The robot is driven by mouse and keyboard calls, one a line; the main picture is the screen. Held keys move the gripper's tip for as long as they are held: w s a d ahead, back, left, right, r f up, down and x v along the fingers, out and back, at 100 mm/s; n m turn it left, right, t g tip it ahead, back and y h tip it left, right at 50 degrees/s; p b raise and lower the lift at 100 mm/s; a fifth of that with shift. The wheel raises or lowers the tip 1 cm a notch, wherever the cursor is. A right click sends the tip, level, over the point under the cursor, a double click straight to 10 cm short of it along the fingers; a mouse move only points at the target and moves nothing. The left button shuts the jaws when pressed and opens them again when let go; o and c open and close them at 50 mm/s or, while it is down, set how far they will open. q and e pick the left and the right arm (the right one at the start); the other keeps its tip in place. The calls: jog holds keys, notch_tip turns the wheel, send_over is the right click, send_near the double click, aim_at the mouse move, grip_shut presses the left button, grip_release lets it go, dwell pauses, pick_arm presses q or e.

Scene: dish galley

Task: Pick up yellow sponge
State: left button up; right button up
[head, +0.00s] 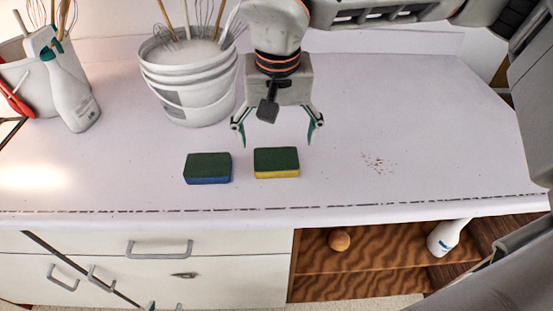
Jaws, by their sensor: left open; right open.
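The yellow sponge (277,163), a block with a dark green top and a yellow lower side, lies flat on the white counter. A similar sponge with a blue lower side (208,168) lies just to its left, a small gap apart. My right gripper (278,142) is above and behind the yellow sponge, pointing down, with its fingers wide apart and nothing between them. Only the fingertips of my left gripper (165,306) show, at the bottom edge in front of the drawers, apart and well away from the sponges.
A white bucket (195,95) with whisks stands behind the sponges. A spray bottle (70,85) and another bucket (25,75) stand at the left. Brown crumbs (377,162) lie to the right on otherwise clear counter. Below are drawers (205,275) and an open shelf (375,278).

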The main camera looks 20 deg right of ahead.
aim_at(276, 158)
notch_tip(276, 158, down, 6)
jog(key=shift+w+r, duration=0.1)
jog(key=shift+w, duration=0.05)
jog(key=c, duration=0.8)
